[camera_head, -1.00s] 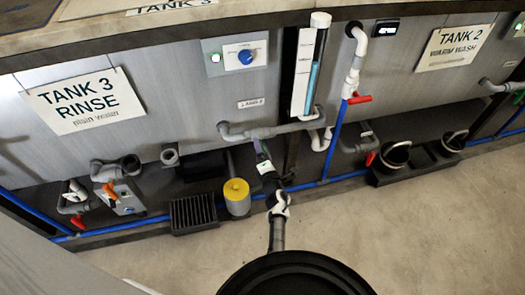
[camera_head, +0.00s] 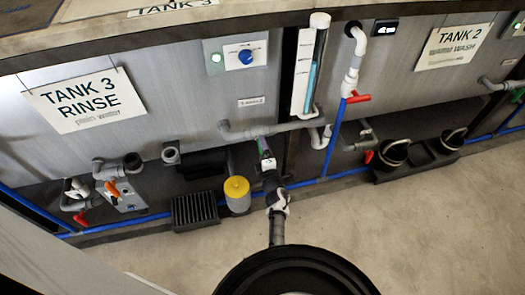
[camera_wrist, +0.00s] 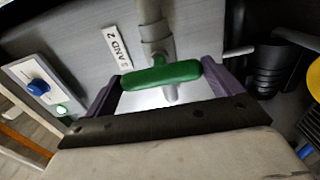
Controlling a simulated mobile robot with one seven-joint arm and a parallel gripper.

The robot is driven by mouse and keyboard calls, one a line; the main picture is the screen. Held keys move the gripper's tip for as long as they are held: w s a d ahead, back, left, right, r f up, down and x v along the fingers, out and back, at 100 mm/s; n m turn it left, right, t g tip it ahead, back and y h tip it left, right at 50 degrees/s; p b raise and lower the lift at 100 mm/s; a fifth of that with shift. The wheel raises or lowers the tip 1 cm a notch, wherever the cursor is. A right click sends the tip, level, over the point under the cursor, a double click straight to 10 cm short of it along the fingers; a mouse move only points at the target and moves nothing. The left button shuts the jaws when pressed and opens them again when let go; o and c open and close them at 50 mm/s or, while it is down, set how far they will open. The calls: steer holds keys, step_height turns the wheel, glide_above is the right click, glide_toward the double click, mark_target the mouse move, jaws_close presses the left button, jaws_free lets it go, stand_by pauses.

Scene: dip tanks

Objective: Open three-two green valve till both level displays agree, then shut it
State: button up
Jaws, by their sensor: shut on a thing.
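The green valve handle (camera_wrist: 165,75) lies lengthwise between the purple fingers of my gripper (camera_wrist: 160,82), one finger at each end, below a grey pipe fitting. My gripper is shut on it. In the head view my gripper (camera_head: 267,158) is at the grey transfer pipe (camera_head: 270,129) between the tanks, and mostly hides the handle. A label ending in "AND 2" (camera_wrist: 118,48) is beside the valve in the wrist view. A small dark display (camera_head: 386,28) shows white marks too small to read. A second level display is not clear.
A sight tube with blue liquid (camera_head: 311,75) stands right of the pipe. Red-handled valves (camera_head: 357,98), a yellow-topped canister (camera_head: 237,187), a black grate box (camera_head: 195,211) and black buckets (camera_head: 393,154) line the tank fronts. A blue-knob panel (camera_head: 245,57) is above. Floor at right is clear.

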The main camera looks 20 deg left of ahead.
steer(key=o, duration=0.7)
steer(key=v, duration=1.3)
steer(key=shift+s+d+p, duration=0.25)
steer(key=shift+s+p, duration=0.05)
steer(key=shift+s, duration=0.05)
